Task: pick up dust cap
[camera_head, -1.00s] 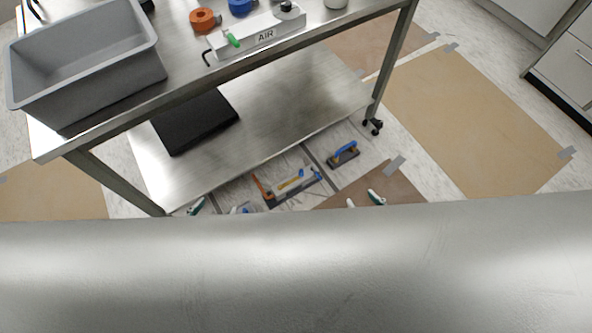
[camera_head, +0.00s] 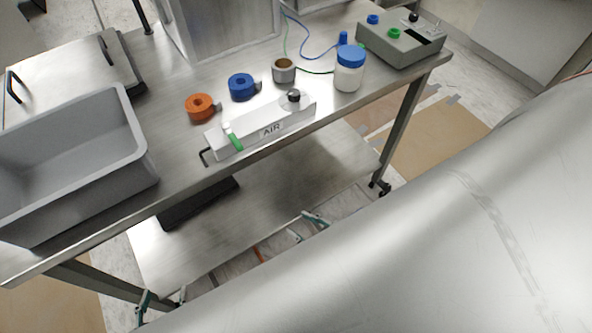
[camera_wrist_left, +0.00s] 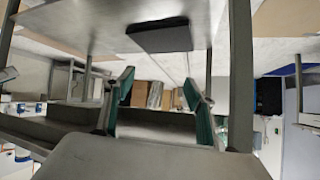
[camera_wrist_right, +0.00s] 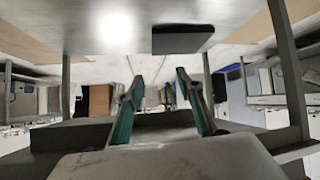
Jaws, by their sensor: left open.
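I cannot tell for sure which piece is the dust cap. A small grey cup-shaped piece with a brownish inside (camera_head: 284,70) stands on the steel table, left of a white jar with a blue lid (camera_head: 349,70). My right gripper (camera_head: 306,228) is further right, also low, open and empty in the right wrist view (camera_wrist_right: 159,88).
The steel table (camera_head: 175,165) holds a grey bin (camera_head: 150,165), orange (camera_head: 201,107) and blue (camera_head: 242,86) tape rolls, a white AIR bar (camera_head: 262,125) and a grey control box (camera_head: 400,45). A dark flat object (camera_head: 195,205) lies on the lower shelf.

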